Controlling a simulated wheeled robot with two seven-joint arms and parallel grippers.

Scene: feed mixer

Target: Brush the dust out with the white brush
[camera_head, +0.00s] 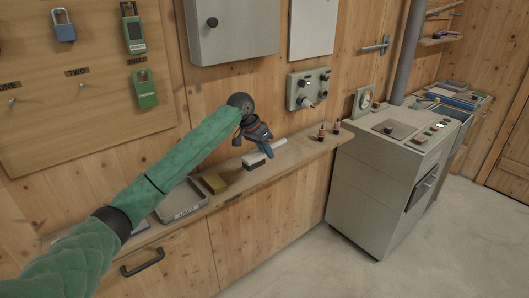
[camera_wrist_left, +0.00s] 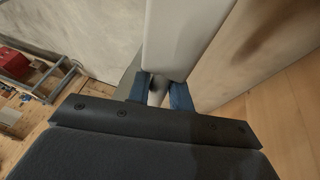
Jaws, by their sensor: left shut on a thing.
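The white brush (camera_head: 279,144) is at the wooden ledge, with a pale handle and a block-shaped head (camera_head: 253,160) above a darker underside. My left gripper (camera_head: 265,150) comes down from above and is shut on the brush's handle. In the left wrist view, the gripper's blue fingers (camera_wrist_left: 160,92) close on a narrow pale piece, with a wide white part (camera_wrist_left: 184,36) of the brush beyond. I cannot tell whether the brush touches the ledge. No dust is discernible. My right gripper is not in view.
A control panel (camera_head: 292,91) is on the wall above. A grey machine (camera_head: 375,180) stands at the ledge's right end. The floor in front is clear.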

